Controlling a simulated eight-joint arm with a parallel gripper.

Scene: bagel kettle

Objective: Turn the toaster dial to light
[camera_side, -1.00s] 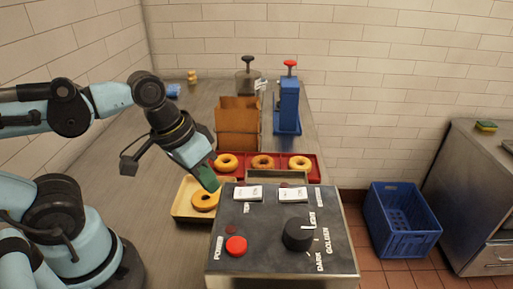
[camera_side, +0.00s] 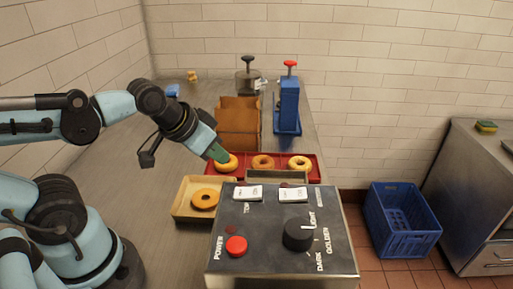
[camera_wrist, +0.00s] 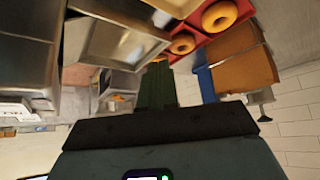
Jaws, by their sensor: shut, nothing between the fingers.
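The toaster (camera_side: 270,262) stands at the front with a dark sloped top panel. Its black dial (camera_side: 298,236) is on the right of the panel, with LIGHT, GOLDEN and DARK lettering around it. The dial's pointer is too small to read surely. A red button (camera_side: 236,246) marked POWER sits left of the dial. My gripper (camera_side: 222,156) is shut and empty, with green fingers. In the side view it is beyond the toaster, over or near the left bagel on the red tray, well away from the dial. Its fingers also show in the wrist view (camera_wrist: 158,85).
The red tray (camera_side: 314,160) holds three bagels. A beige tray (camera_side: 178,208) holds one bagel left of the toaster. A cardboard box (camera_side: 238,130) and a blue press (camera_side: 289,105) stand behind. A blue crate (camera_side: 402,220) is on the floor at right.

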